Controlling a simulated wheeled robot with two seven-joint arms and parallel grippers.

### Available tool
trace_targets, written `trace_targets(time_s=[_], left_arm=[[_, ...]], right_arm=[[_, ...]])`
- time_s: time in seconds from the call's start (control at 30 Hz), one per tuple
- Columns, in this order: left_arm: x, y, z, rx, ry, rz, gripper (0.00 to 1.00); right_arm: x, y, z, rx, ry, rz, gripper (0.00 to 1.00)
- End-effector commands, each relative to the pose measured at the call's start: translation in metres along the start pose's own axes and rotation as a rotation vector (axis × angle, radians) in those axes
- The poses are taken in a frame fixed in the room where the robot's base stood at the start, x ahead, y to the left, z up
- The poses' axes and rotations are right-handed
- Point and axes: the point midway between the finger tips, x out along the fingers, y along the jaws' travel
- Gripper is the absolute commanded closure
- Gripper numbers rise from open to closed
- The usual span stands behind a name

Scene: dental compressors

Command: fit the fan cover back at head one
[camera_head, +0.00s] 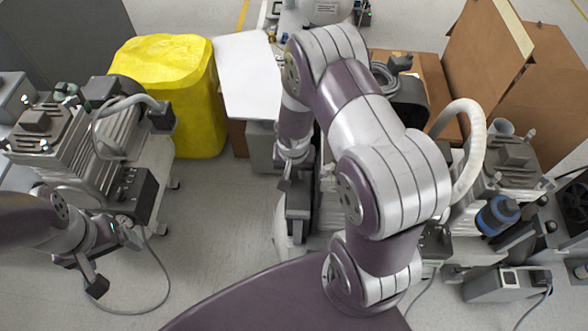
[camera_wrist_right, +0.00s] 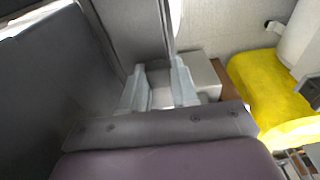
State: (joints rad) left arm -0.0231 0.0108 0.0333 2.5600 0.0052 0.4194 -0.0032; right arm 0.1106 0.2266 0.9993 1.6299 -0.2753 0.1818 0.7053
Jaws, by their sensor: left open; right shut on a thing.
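My right gripper (camera_wrist_right: 158,88) is shut in the wrist view, with its pale fingers on either side of a grey thing. I take this to be the fan cover, but its shape is not clear. Large dark grey surfaces (camera_wrist_right: 60,85) fill the left of that view. In the head view my right arm reaches up, bends over and comes down in the middle, hiding much of the middle compressor. A black rounded housing (camera_head: 408,100) shows behind the arm. My left gripper (camera_head: 85,272) is open and empty, low beside the left compressor (camera_head: 85,150).
A yellow wrapped load (camera_head: 172,85) stands at the back left, also in the wrist view (camera_wrist_right: 265,90). Cardboard boxes (camera_head: 488,60) stand at the back right. Another unit with a blue part (camera_head: 497,214) is at the right. A cable (camera_head: 160,292) lies on the floor.

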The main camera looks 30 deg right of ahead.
Motion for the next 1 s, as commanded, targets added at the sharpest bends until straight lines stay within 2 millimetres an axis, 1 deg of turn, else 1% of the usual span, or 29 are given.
trace_targets(time_s=[0.23,0.27,0.3,0.33,0.37,0.57,0.6,0.63,0.67,0.9,1.0], left_arm=[[-0.0001,0.0,-0.0001,0.0,0.0,0.0,0.13],[-0.0001,0.0,-0.0001,0.0,0.0,0.0,0.13],[-0.0001,0.0,0.0,0.0,0.0,0.0,0.13],[-0.0001,0.0,0.0,0.0,0.0,0.0,0.13],[-0.0001,0.0,0.0,0.0,0.0,0.0,0.13],[0.0,0.0,0.0,0.0,0.0,0.0,0.13],[0.0001,0.0,0.0,0.0,0.0,0.0,0.13],[0.0001,0.0,0.0,0.0,0.0,0.0,0.13],[0.0001,0.0,0.0,0.0,0.0,0.0,0.13],[-0.0001,0.0,0.0,0.0,0.0,0.0,0.13],[-0.0032,0.0,-0.0004,0.0,0.0,0.0,0.13]], right_arm=[[-0.0004,-0.0002,-0.0005,0.0,0.001,-0.001,1.0],[-0.0004,-0.0002,-0.0005,0.0,0.001,-0.001,0.68],[-0.0004,-0.0002,-0.0005,0.0,0.001,-0.001,0.55],[-0.0004,-0.0002,-0.0005,0.0,0.001,-0.001,0.45],[-0.0004,-0.0002,-0.0004,0.0,0.001,0.0,0.41],[-0.0002,-0.0001,-0.0002,0.0,0.001,0.0,0.41],[0.0001,0.0001,0.0002,0.0,-0.001,0.0,0.28],[0.0002,0.0001,0.0002,0.0,-0.001,0.0,0.18],[0.0001,0.0001,0.0002,0.0,0.0,0.0,0.16],[-0.0001,0.0,0.0,0.0,0.0,0.0,0.16],[-0.0036,0.0,-0.0005,0.0,0.0,0.0,0.16]])
